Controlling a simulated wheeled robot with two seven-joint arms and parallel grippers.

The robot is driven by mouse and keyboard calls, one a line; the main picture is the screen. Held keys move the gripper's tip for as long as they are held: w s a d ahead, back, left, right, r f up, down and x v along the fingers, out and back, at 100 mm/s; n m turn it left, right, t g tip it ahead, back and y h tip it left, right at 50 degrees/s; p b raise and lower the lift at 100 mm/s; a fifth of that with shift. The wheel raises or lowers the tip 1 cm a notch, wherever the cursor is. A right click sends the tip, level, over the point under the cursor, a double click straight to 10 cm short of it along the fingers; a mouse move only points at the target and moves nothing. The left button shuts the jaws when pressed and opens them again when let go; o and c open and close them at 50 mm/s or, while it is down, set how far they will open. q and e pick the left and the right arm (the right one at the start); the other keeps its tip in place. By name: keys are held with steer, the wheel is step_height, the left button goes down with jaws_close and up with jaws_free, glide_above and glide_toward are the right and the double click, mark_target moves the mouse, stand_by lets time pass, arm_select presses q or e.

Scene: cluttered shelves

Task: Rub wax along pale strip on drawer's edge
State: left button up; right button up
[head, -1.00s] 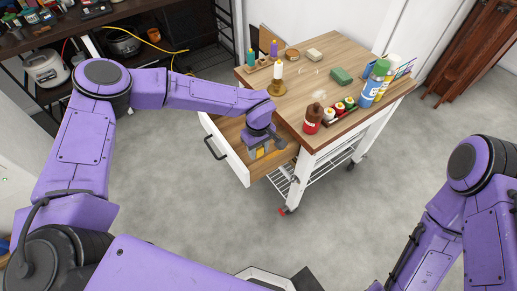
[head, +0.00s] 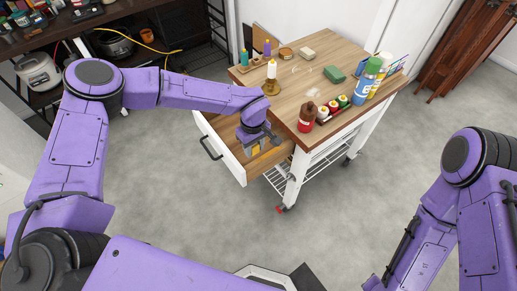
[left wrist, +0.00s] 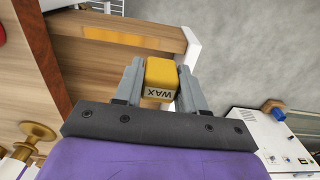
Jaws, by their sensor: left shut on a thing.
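My left gripper (head: 256,147) is shut on a yellow block of wax (left wrist: 160,73) marked WAX. The block also shows in the head view (head: 253,149), largely hidden by the gripper. The pulled-out drawer (head: 226,147) has a white front with a dark handle. My gripper is over the drawer's near side.
A dark shelf stands at the back left. The floor in front of the drawer is clear.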

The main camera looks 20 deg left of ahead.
mark_target(254, 164)
arm_select(q)
steer(key=shift+s+f+b, duration=0.15)
steer(key=shift+f+b, duration=0.7)
steer(key=shift+f, duration=0.65)
steer(key=shift+s+f+b, duration=0.1)
steer(key=shift+f+b, duration=0.7)
steer(key=shift+f, duration=0.65)
steer(key=shift+f+b, duration=0.3)
steer(key=shift+f, duration=0.3)
